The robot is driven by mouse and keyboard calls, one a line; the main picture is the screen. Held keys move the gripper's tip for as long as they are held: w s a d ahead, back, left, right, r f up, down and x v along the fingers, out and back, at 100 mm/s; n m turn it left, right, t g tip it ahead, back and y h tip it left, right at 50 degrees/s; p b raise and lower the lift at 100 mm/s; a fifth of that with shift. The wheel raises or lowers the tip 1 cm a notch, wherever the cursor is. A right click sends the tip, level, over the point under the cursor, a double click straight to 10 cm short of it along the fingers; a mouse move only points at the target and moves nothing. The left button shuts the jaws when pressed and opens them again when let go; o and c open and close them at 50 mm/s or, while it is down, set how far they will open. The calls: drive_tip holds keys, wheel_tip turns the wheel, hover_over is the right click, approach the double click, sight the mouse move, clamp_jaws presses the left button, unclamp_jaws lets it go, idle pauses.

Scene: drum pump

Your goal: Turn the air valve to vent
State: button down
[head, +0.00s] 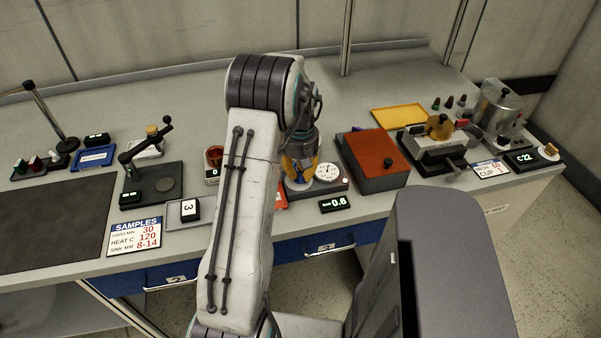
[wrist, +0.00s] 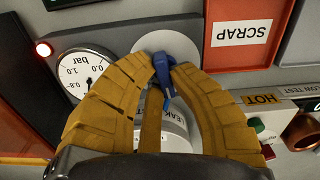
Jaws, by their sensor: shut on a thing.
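A blue lever (wrist: 166,90), which looks like the air valve handle, sits over a pale round disc (wrist: 190,38) in the wrist view. My gripper (wrist: 164,64) has its yellow fingertips shut around the lever's upper part. In the head view my gripper (head: 299,172) is down at the dark unit beside the round gauge (head: 327,172); the lever is hidden there. The gauge also shows in the wrist view (wrist: 75,75), upside down and marked in bar. A small display (head: 338,204) by the unit reads 0.6. Valve position labels cannot be made out.
A red-topped grey box (head: 375,156) stands close on the right. An orange tray (wrist: 238,35) labelled SCRAP lies beside the unit. A white part marked LEAK (wrist: 176,132) lies partly behind my fingers. A black sample stand (head: 150,180) is farther left.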

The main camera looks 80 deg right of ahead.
drive_tip(key=n, duration=0.3)
drive_tip(key=shift+b, duration=0.3)
drive_tip(key=shift+w+n, duration=0.1)
drive_tip(key=shift+n, duration=1.9)
drive_tip(key=c, duration=1.1)
unclamp_jaws()
drive_tip(key=shift+d+r, duration=0.1)
wheel_tip(320, 180, up, 12)
drive_tip(key=shift+f, duration=0.1)
